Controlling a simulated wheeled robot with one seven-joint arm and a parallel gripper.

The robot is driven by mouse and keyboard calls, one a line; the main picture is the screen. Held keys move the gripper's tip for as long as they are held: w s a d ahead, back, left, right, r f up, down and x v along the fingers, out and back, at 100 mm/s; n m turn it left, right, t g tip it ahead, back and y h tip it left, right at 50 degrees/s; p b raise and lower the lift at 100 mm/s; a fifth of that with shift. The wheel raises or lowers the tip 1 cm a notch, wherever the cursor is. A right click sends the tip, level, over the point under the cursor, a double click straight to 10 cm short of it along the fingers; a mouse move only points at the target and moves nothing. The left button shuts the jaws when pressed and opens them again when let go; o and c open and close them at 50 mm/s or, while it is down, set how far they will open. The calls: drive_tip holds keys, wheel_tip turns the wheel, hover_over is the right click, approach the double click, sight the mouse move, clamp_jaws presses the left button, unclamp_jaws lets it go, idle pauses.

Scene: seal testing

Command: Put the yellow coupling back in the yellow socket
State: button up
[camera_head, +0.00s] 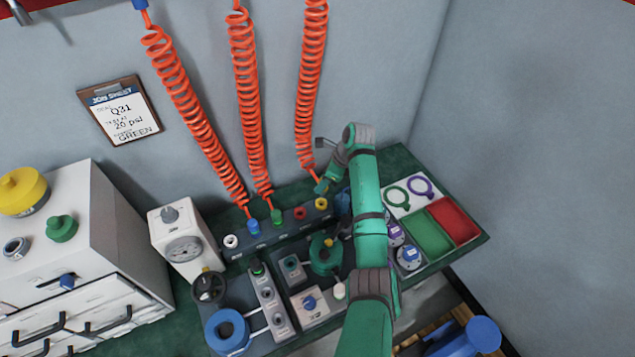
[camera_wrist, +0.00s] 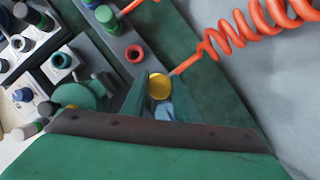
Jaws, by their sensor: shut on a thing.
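My gripper (camera_head: 321,186) is shut on the yellow coupling, which shows as a round yellow end (camera_wrist: 160,87) between the fingertips in the wrist view. The third orange hose (camera_head: 306,120) runs down to it. The fingers hide most of the coupling in the head view. The yellow socket (camera_head: 321,203) is on the grey rail, just below my fingertips in the head picture. The coupling appears apart from it, though the exact gap is hard to judge. In the wrist view the coupling covers the place where the socket would show.
The red socket (camera_head: 299,213) is beside the yellow one, with an open hole (camera_wrist: 135,53). The green coupling (camera_head: 277,217) and blue coupling (camera_head: 253,226) stand on the same rail with hoses attached. The grey wall is close behind. Gauges and trays crowd the bench front.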

drive_tip(key=shift+a+f, duration=0.15)
drive_tip(key=shift+f, duration=0.9)
drive_tip(key=shift+a+f, duration=0.1)
drive_tip(key=shift+f, duration=1.05)
drive_tip(key=shift+w+a, duration=0.1)
drive_tip(key=shift+w, duration=0.1)
drive_tip(key=shift+a, duration=0.1)
drive_tip(key=shift+s+d, duration=0.2)
drive_tip(key=shift+d, duration=0.2)
drive_tip(key=shift+a+f, duration=0.2)
drive_tip(key=shift+f, duration=0.15)
